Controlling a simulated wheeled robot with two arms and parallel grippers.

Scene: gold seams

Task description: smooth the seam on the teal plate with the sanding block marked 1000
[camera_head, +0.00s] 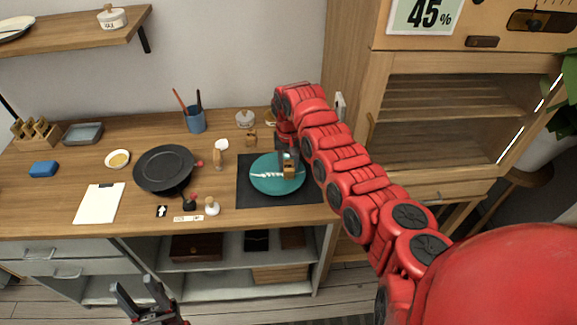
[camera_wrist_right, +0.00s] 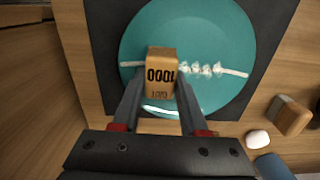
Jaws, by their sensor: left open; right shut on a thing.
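The teal plate (camera_head: 265,184) lies on a dark mat on the table. A pale seam (camera_head: 264,175) runs across it; in the right wrist view the seam (camera_wrist_right: 205,69) is lumpy right of the block and smoother at both ends. My right gripper (camera_head: 287,160) is shut on the sanding block (camera_head: 290,171), over the right part of the plate. In the right wrist view the block (camera_wrist_right: 161,72) reads 1000 and covers part of the seam; contact with the plate is unclear. My left gripper (camera_head: 143,294) is open and empty, low in front of the table.
The dark mat (camera_head: 247,199) borders the plate. Other blocks (camera_head: 251,138) stand behind it. A black pan (camera_head: 164,167), a white clipboard (camera_head: 99,203), a small bowl (camera_head: 118,158) and a blue cup (camera_head: 195,120) stand to the left. A wooden cabinet (camera_head: 440,100) rises at the right.

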